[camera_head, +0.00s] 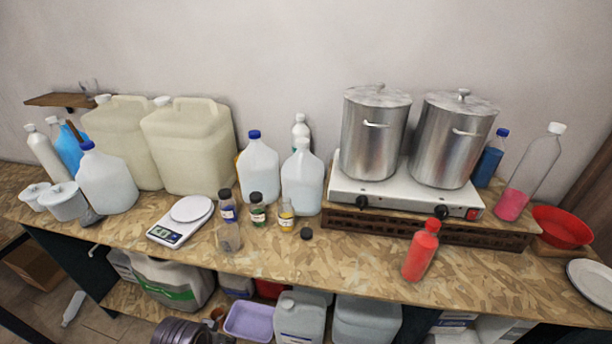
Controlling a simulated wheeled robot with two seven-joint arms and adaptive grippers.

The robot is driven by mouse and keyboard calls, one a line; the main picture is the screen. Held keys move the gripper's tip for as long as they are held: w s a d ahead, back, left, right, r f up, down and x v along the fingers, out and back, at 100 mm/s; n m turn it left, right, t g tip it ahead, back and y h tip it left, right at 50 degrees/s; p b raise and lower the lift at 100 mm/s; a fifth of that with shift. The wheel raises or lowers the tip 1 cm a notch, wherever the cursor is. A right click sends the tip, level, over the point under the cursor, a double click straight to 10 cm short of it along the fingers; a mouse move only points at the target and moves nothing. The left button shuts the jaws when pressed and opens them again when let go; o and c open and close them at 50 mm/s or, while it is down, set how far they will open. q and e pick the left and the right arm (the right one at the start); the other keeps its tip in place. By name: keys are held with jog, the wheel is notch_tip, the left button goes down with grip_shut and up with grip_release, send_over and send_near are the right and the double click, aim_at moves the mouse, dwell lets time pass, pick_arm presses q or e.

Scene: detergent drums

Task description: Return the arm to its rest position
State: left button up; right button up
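Neither of my grippers nor any part of my arms that I can be sure of shows in the head view. The wooden workbench (360,262) spans the picture. Near its front edge stands a red bottle (421,252), upright. Small bottles with a purple label (228,208), a green label (258,212) and yellow contents (286,218) stand near the middle. A small black cap (306,234) lies to their right. A white scale (182,220) sits left of them.
Two steel pots (372,140) stand on a white hot plate (400,192). Large jerrycans (190,150) and white jugs (302,182) line the back. A red bowl (562,227) and a white plate (592,280) sit at the right. The front middle of the bench is clear.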

pick_arm(q)
jog(key=s+f+g+b, duration=0.1)
jog(key=s+f+b, duration=0.1)
jog(key=f, duration=1.6)
jog(key=s+f+b, duration=0.2)
jog(key=f+b, duration=0.1)
jog(key=f, duration=1.5)
jog(key=s+a+f+b, duration=0.2)
jog(key=s+f, duration=0.9)
jog(key=s+a+f+g+b, duration=0.1)
jog(key=s+a+f+b, duration=0.1)
jog(key=s+f, duration=0.8)
jog(key=shift+s+a+f, duration=0.3)
jog(key=shift+s+f, duration=0.05)
jog(key=shift+f, duration=0.5)
